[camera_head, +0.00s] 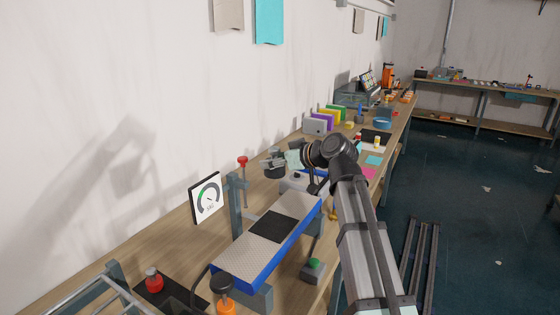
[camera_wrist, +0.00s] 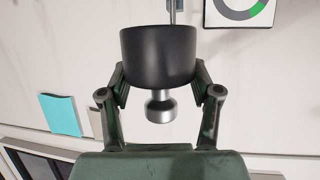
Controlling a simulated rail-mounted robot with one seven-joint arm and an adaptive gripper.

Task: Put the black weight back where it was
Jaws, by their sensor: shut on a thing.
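The black weight (camera_wrist: 158,58) is a dark cylinder with a silver knob, held between the two fingers of my gripper (camera_wrist: 160,82) in the wrist view. That view seems upside down, so the knob appears to point up. In the head view, the weight (camera_head: 275,172) is a small dark shape left of my arm's end, apparently in the air above the bench. The blue-edged platform (camera_head: 238,262) is nearer, with a bare black square (camera_head: 272,228) on its grey top. The weight's lower side is hard to see in the head view.
A gauge panel (camera_head: 207,198) stands beside the platform near the wall. A red-topped upright clamp (camera_head: 242,172) rises beside it. Coloured folders (camera_head: 323,121) and clutter fill the bench further back.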

